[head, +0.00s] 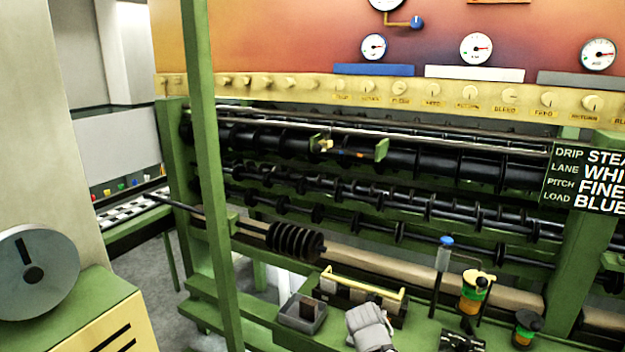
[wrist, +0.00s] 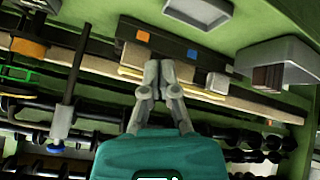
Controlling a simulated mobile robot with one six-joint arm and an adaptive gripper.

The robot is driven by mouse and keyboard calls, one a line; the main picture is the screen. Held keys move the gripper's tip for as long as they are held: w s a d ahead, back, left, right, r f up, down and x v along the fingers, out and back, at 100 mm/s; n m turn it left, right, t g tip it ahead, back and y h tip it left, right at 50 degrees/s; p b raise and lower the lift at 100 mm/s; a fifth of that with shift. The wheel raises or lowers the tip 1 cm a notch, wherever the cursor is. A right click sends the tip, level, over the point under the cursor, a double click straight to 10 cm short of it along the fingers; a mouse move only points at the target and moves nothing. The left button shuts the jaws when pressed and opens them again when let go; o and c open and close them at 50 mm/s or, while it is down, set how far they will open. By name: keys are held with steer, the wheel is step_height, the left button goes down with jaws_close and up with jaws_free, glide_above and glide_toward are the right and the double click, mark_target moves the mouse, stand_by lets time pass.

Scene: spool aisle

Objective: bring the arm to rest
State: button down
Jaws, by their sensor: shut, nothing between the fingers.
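My gripper (wrist: 159,68) shows in the wrist view with its two grey fingers together and nothing between them. Behind the fingers is my teal wrist housing. In the head view, a grey part of my arm (head: 370,328) rises at the bottom edge, in front of the caddy with a yellow handle (head: 362,283). The wrist view shows the fingers over a dark long holder (wrist: 180,45) with an orange and a blue square. I cannot tell the gap between fingers and holder.
A grey open tray (head: 303,313) with brown blocks stands left of the caddy. Right of it are a blue-capped post (head: 444,255) and an orange-green spool (head: 473,293). A green upright (head: 212,150) stands at left. Black rollers (head: 400,160) fill the frame behind.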

steer(key=s+r+g+y+p, duration=0.3)
steer(key=s+g+p, duration=0.3)
steer(key=s, duration=0.4)
steer(key=shift+s+d+g, duration=0.2)
steer(key=shift+s+g, duration=0.2)
steer(key=shift+g, duration=0.1)
stand_by(0.5)
